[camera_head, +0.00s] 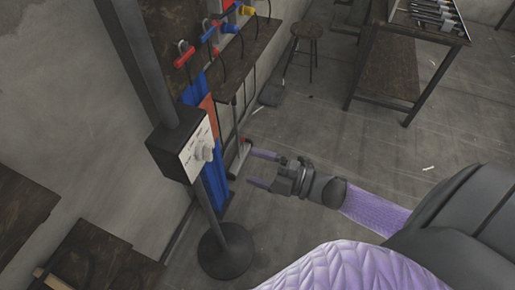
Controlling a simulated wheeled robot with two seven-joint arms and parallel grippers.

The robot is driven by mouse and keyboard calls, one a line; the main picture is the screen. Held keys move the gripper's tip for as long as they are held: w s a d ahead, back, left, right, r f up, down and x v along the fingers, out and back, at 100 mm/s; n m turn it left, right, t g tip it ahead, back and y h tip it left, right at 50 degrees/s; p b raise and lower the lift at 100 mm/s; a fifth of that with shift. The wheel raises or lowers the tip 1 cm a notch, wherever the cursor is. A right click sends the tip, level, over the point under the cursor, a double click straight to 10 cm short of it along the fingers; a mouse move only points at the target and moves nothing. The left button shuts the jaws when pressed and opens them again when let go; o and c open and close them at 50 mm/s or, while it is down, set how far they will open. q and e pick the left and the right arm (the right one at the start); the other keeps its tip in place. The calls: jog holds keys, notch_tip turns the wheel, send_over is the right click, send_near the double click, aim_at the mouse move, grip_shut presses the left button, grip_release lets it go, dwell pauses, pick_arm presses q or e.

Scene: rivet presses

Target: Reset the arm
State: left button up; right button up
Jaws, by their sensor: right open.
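My right arm reaches in from the lower right, with a purple sleeve and dark grey links. Its right gripper (262,169) is open and empty, its two purple fingertips apart and pointing left. The fingers look close to the blue and red panel behind the post. My left gripper is not in view.
The post stands on a round black base (226,252). A wooden rack (245,62) with red, blue and yellow hand tools is behind it. A stool (306,31) and a table (391,66) stand at the back. Dark wooden furniture (95,255) is lower left. Floor right of the gripper is mostly clear.

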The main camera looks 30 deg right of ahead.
jog(key=shift+f, duration=0.1)
jog(key=s+d+f+m+g+h+b, duration=0.1)
jog(key=s+d+f+m+g+h, duration=0.2)
jog(key=f, duration=0.5)
jog(key=s+f+m+h+b, duration=0.25)
jog(key=f+m+h, duration=0.2)
jog(key=f, duration=0.45)
jog(key=s+d+f+m+g+h+b, duration=0.1)
jog(key=s+d+f+m+g+h, duration=0.1)
jog(key=s+f+m, duration=0.45)
jog(key=s+a+f+m+g+h+b, duration=0.1)
jog(key=s+f+g, duration=0.3)
jog(key=s, duration=0.5)
jog(key=s+a+f+m+g, duration=0.3)
jog(key=s+a+f+g, duration=0.1)
jog(key=s+f, duration=0.4)
jog(key=shift+s+a+f+m+g+h+b, duration=0.2)
jog(key=shift+s+f+m+g+h+b, duration=0.15)
jog(key=shift+f, duration=0.25)
